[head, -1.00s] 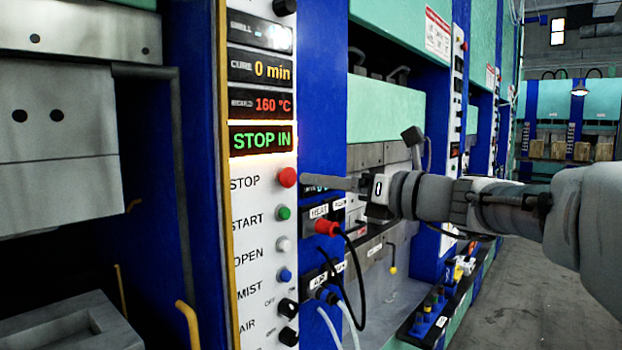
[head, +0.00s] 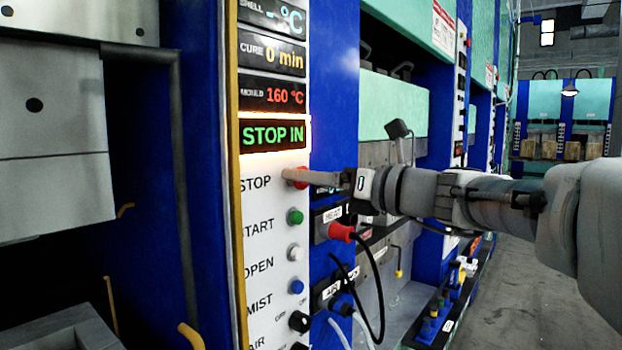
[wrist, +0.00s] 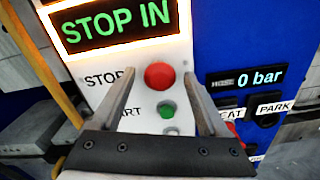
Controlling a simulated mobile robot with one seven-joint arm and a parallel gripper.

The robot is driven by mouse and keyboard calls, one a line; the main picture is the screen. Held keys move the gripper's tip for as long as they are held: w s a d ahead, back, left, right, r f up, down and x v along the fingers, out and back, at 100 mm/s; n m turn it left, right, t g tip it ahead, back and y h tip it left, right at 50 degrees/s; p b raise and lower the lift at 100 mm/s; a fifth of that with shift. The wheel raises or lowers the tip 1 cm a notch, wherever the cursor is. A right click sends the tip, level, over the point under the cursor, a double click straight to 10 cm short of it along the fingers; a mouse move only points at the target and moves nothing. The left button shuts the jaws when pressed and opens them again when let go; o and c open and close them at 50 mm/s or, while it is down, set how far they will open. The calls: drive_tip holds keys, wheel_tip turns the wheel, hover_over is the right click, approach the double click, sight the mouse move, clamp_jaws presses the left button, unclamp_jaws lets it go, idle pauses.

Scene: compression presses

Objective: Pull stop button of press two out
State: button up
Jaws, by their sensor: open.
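The red stop button (head: 300,177) sits on the white control panel beside the label STOP, under a lit display (head: 273,135) that reads STOP IN in green. In the head view my gripper (head: 290,175) reaches in from the right, and its near finger covers part of the button. In the wrist view the red button (wrist: 159,76) shows between the two fingers of my gripper (wrist: 160,90), which are spread apart with a gap on each side of it. I cannot tell how deep the fingertips reach around it.
Below the stop button are a green start button (head: 295,217), a white button (head: 296,253) and a blue button (head: 297,287). A red plug (head: 341,232) with a black cable sticks out to the right, below my gripper. A yellow bar (head: 190,336) stands at lower left.

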drive_tip(key=shift+a, duration=0.15)
clamp_jaws()
idle(0.4)
idle(1.1)
